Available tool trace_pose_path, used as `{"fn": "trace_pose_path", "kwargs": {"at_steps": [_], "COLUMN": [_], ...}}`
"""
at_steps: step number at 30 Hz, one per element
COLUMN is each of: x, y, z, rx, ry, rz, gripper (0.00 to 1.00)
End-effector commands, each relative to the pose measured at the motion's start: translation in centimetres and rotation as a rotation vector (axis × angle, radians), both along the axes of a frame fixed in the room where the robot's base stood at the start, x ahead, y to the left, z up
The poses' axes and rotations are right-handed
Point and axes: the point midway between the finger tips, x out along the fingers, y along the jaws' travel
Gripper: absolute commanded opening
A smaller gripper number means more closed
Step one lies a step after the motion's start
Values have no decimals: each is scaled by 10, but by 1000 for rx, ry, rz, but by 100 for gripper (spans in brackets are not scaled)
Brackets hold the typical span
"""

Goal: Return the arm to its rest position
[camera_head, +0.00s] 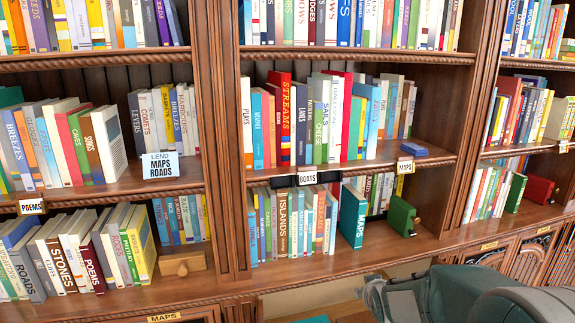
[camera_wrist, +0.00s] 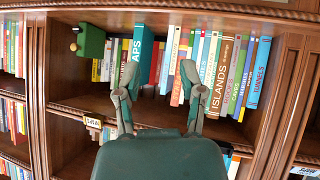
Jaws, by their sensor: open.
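My gripper (camera_wrist: 160,78) is open in the wrist view, with its two grey-green fingers spread apart and nothing held between them. It faces a lower bookshelf, and the fingers overlap the books in the picture; I see no clear contact. My arm (camera_head: 455,293) shows at the lower right in the head view, in front of the cabinets. The fingertips are hard to make out there.
The bookcase shelf edge (camera_head: 345,264) runs across in front of my arm. A LEND MAPS ROADS sign (camera_head: 160,166) stands at the left. A blue book (camera_head: 413,149) lies flat on the middle shelf.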

Motion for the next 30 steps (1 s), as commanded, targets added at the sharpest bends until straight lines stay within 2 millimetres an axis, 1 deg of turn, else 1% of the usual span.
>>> {"fn": "trace_pose_path", "kwargs": {"at_steps": [1,5,6,8,13,17,18,21,24,27,30], "x": [-13,-50,-63,-82,-139,-186,-200,-236,-264,-281,-288], "y": [2,6,7,10,17,24,26,31,35,38,39], "z": [16,43,50,60,83,94,96,100,101,100,100], "rx": [2,17,23,32,64,91,100,121,140,149,154], "ry": [13,71,89,116,193,254,273,318,358,384,397], "rz": [-10,-42,-52,-65,-96,-111,-113,-120,-123,-124,-124], "gripper": [51,51,51,51,51,51,51,51,51,51,51]}}
